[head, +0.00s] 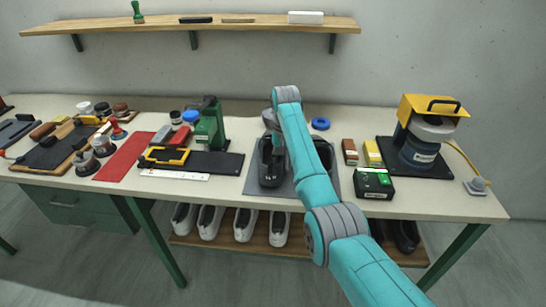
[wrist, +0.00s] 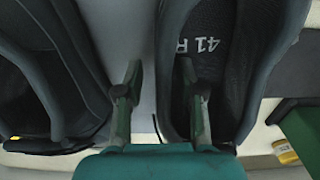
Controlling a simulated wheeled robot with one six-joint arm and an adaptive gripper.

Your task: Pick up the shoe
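A dark shoe (head: 268,178) stands on a grey mat (head: 253,188) in the middle of the bench. In the wrist view this shoe (wrist: 226,65) shows "41 R" on its insole. A second dark shoe (wrist: 50,70) lies beside it, and my arm hides most of it in the head view. My gripper (wrist: 160,75) is open over the near side wall of the 41 R shoe. One finger is over the shoe's opening and the other is over the gap between the shoes. I cannot tell whether either finger touches.
A green press (head: 208,128) stands left of the mat. A black box with a green top (head: 373,184) and a yellow-topped machine (head: 425,135) stand to the right. White-soled shoes (head: 245,225) sit on a shelf below. A wall shelf (head: 150,27) runs above.

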